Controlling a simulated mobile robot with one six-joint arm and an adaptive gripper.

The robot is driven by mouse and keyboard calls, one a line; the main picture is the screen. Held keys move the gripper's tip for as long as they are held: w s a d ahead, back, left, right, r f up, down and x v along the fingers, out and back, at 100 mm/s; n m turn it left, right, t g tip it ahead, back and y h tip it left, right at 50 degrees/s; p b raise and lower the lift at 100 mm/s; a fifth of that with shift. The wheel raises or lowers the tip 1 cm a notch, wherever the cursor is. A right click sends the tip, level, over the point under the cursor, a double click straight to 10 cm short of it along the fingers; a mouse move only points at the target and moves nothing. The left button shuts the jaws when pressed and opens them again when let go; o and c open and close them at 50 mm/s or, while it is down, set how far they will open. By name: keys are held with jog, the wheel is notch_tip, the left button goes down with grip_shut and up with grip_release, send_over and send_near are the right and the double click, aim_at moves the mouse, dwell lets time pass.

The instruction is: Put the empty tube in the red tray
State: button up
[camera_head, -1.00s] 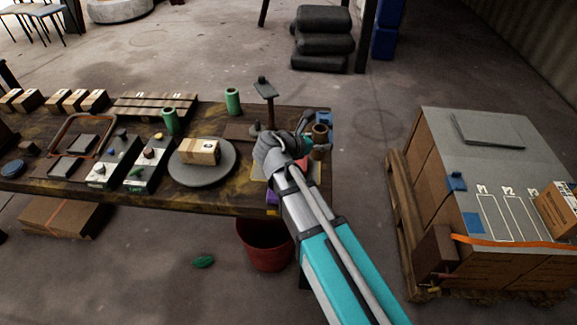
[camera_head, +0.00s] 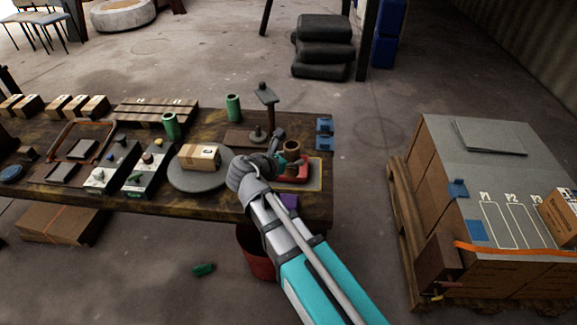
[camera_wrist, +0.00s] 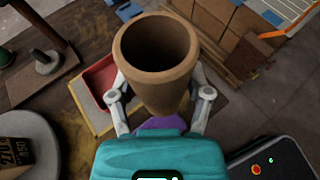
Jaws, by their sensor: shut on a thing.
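A brown, hollow, open-topped tube (camera_head: 291,148) is held by my gripper (camera_head: 282,161) over the red tray area. In the wrist view the tube (camera_wrist: 160,75) stands roughly upright between the two fingers, and its inside looks dark and empty. The red tray (camera_head: 297,180) lies near the table's right end, on a yellow-edged mat. Part of the tray (camera_wrist: 97,80) shows left of the tube in the wrist view; the tube and finger hide the rest. I cannot tell whether the tube's lower end touches the tray.
A dark post stand (camera_head: 266,98) rises behind the tray. A round grey plate (camera_head: 185,180) with a carton is to the left. Two green cylinders (camera_head: 233,106) stand farther back. A purple thing (camera_head: 289,201) is at the front edge, above a red bin (camera_head: 257,262).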

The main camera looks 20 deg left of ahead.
jog(key=w+a+f+b, duration=0.5)
jog(key=w+f+b, duration=0.3)
jog(key=w, duration=0.3)
jog(key=shift+w+a+f+b, duration=0.2)
jog(key=shift+w+f+b, duration=0.1)
jog(key=shift+f, duration=0.2)
jog(key=shift+w+a+f+b, duration=0.2)
jog(key=shift+w+f+b, duration=0.25)
jog(key=shift+f+b, duration=0.3)
jog(key=shift+s+f+b, duration=0.1)
jog(key=shift+f+b, duration=1.15)
jog(key=shift+f, duration=0.15)
jog(key=o, duration=1)
jog(key=shift+o, duration=0.2)
